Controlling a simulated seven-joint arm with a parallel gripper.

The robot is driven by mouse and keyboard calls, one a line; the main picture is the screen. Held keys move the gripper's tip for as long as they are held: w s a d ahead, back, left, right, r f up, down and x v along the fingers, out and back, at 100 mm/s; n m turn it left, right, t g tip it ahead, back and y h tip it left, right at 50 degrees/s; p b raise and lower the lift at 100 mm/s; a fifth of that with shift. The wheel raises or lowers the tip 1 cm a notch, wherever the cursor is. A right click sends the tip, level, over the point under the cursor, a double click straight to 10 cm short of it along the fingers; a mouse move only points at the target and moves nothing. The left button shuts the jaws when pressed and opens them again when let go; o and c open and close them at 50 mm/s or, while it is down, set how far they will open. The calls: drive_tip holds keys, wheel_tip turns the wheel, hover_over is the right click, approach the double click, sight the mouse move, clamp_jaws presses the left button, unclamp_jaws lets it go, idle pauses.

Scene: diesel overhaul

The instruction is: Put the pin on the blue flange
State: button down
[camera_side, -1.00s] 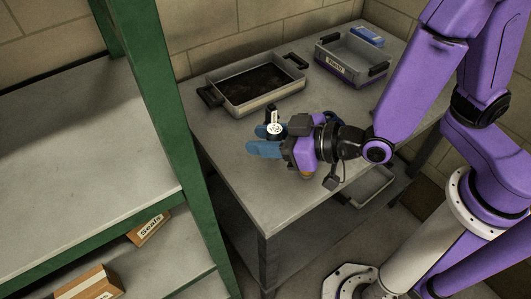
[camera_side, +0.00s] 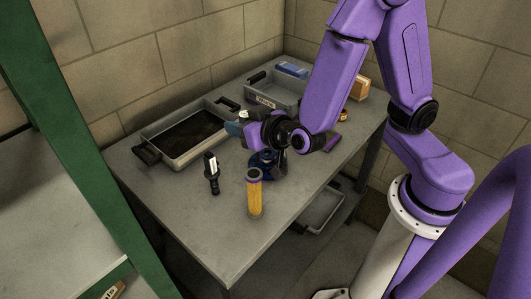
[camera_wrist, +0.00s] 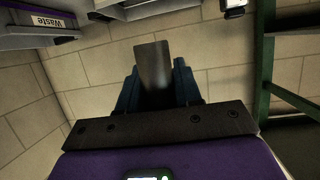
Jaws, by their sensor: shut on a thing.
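My gripper (camera_side: 236,126) is in the air over the table, turned sideways and pointing left in the side view. In the wrist view its two blue fingers are shut on a smooth grey metal pin (camera_wrist: 153,62), which sticks out beyond them. In the side view the pin is too small to make out clearly. A dark blue part, which looks like the blue flange (camera_side: 262,164), stands on the table below my wrist. My arm partly hides it. The pin is apart from it.
A yellow cylinder (camera_side: 254,194) stands near the table's front. A black part with a white label (camera_side: 212,174) is left of it. A grey tray with a dark inside (camera_side: 160,151) and a Waste bin (camera_side: 268,100) are behind. A green shelf post (camera_side: 62,125) is left.

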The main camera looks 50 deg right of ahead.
drive_tip(key=d+f+m+h, duration=0.1)
drive_tip(key=d+m+h, duration=0.25)
drive_tip(key=d, duration=0.45)
drive_tip(key=shift+g+h, duration=0.35)
drive_tip(key=shift+g, duration=0.15)
drive_tip(key=shift+w+d+f, duration=0.1)
drive_tip(key=shift+d+f, duration=0.05)
drive_tip(key=shift+f, duration=1.95)
drive_tip(key=shift+w+d+f, duration=0.1)
drive_tip(key=shift+f, duration=1.95)
drive_tip(key=shift+f, duration=0.1)
drive_tip(key=c, duration=0.8)
unclamp_jaws()
drive_tip(key=v, duration=1.2)
